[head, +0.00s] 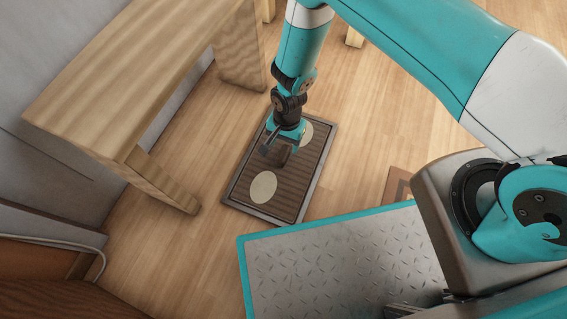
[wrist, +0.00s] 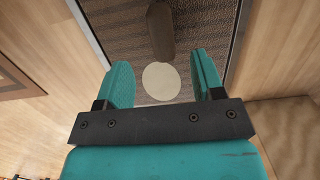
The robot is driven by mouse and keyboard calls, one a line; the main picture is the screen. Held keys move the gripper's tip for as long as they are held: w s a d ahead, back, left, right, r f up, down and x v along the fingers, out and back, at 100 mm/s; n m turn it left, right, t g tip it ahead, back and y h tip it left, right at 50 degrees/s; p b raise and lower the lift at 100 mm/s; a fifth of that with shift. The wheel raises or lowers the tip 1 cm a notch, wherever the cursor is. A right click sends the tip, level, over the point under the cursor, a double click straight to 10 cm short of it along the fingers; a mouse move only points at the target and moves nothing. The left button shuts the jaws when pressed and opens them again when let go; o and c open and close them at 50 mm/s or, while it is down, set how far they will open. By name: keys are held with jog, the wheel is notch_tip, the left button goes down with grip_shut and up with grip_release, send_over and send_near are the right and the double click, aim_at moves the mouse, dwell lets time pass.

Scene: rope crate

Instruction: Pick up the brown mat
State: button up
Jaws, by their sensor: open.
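The brown mat (head: 300,188) lies flat on the wooden floor, dark and ribbed inside a grey border. Two cream ovals show on it, one near its front end and one near its far right side, partly behind my gripper. My gripper (head: 275,150) is over the middle of the mat, pointing down, open. In the wrist view the mat (wrist: 215,20) fills the top, and one cream oval (wrist: 161,82) lies between the open fingers (wrist: 159,68). A dark brown upright or raised piece (wrist: 160,30) stands just beyond the oval. Whether the fingers touch anything I cannot tell.
A light wooden bench (head: 125,75) stands left of the mat, its leg close by. My metal-plated base is close to the mat's front end. A brown framed item (head: 398,182) lies on the floor at the right, partly hidden. Floor beyond the mat is mostly clear.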

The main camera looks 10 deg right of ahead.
aim_at(283, 152)
jog(key=f+b, duration=0.1)
jog(key=f, duration=0.1)
jog(key=f+b, duration=0.4)
jog(key=f, duration=0.1)
jog(key=shift+s+a, duration=0.2)
jog(key=shift+a, duration=0.1)
jog(key=shift+r, duration=0.15)
jog(key=shift+c, duration=0.3)
grip_shut()
